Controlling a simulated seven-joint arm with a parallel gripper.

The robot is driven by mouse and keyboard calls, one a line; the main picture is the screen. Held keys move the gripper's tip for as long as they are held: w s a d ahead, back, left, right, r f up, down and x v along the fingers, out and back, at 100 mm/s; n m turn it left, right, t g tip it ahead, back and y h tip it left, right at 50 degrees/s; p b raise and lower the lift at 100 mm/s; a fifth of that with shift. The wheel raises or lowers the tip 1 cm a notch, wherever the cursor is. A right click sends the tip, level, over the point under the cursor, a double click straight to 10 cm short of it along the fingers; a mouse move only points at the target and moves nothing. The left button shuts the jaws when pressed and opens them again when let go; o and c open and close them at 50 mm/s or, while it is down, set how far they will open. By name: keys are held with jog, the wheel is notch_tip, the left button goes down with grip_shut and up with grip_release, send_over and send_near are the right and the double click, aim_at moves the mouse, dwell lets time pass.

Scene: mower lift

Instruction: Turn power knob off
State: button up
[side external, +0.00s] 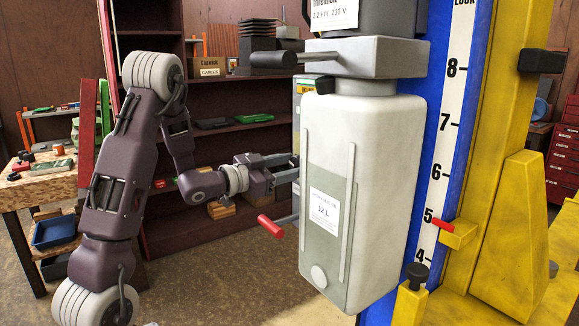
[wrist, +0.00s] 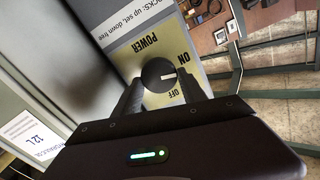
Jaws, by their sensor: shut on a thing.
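The power knob (wrist: 156,72) is a dark round dial with a short white mark, on a yellow-green panel (wrist: 125,62) lettered POWER. The white mark points to the right in the wrist view. The OFF label lies just below and right of the knob. My gripper (wrist: 160,88) has a dark finger on each side of the knob and is shut on it. In the side external view my gripper (side external: 291,167) reaches right to the grey control box, and its tips and the knob are hidden behind the white 12 L tank (side external: 385,190).
A red-handled lever (side external: 271,227) sticks out below my gripper. A black-handled bar (side external: 275,60) juts out above. The yellow and blue lift column (side external: 480,150) stands at right. A shelf unit (side external: 225,130) and a workbench (side external: 40,185) stand behind.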

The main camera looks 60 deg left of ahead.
jog(key=shift+d+f+m, duration=0.1)
jog(key=shift+f+m, duration=0.05)
jog(key=shift+m, duration=3.5)
jog(key=shift+d+f+m, duration=0.1)
jog(key=shift+m, duration=3.55)
jog(key=o, duration=1.3)
jog(key=shift+o, duration=0.2)
jog(key=s, duration=0.7)
